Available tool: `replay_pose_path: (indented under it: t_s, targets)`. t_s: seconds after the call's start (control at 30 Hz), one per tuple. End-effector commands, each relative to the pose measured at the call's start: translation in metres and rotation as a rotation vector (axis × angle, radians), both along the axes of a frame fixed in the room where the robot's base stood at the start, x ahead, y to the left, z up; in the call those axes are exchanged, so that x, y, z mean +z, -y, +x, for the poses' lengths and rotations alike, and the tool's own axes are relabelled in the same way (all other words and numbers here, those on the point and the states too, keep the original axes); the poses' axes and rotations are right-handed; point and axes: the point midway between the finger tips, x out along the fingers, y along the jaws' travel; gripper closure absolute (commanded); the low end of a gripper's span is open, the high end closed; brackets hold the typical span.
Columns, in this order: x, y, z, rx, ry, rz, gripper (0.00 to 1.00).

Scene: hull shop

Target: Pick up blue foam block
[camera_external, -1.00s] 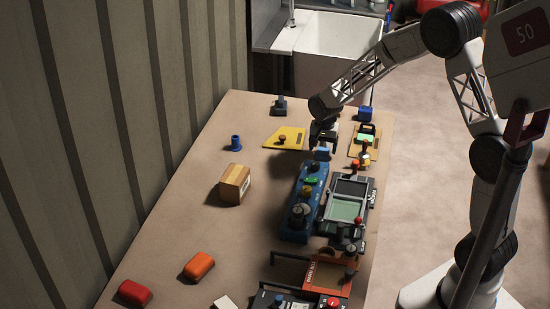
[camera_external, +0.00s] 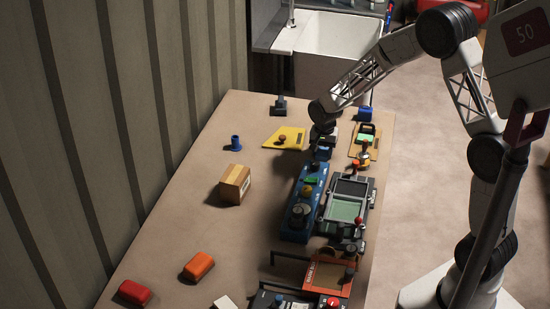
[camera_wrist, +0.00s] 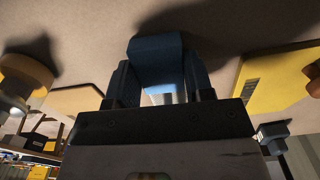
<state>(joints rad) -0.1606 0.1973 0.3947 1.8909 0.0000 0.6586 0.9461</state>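The blue foam block (camera_wrist: 155,55) shows in the wrist view between the two fingers of my gripper (camera_wrist: 160,75). One finger stands on each side, close against its edges. I cannot tell whether they press on it. In the external view, my gripper (camera_external: 323,143) points down over the far part of the table. The block there is mostly hidden under and behind the gripper. I cannot tell whether it rests on the table.
A blue control box (camera_external: 303,208) and a grey panel device (camera_external: 350,197) stand just nearer on the table (camera_external: 160,215). A yellow plate (camera_external: 284,138) lies left of my gripper; another yellow device (camera_external: 364,145) stands right. The table's left side has free room around a cardboard box (camera_external: 235,184).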

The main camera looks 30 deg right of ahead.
Motion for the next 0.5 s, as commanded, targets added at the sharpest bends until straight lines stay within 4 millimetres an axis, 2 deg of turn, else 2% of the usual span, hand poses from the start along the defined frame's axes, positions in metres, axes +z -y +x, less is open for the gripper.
replay_pose_path:
  t_s: [0.03,0.13,0.5]
  targets:
    - [0.0,0.0,0.0,0.0,0.0,0.0,0.6]
    - [0.0,0.0,0.0,0.0,0.0,0.0,0.76]
    - [0.004,-0.0001,0.0002,0.0,0.0,0.0,0.77]
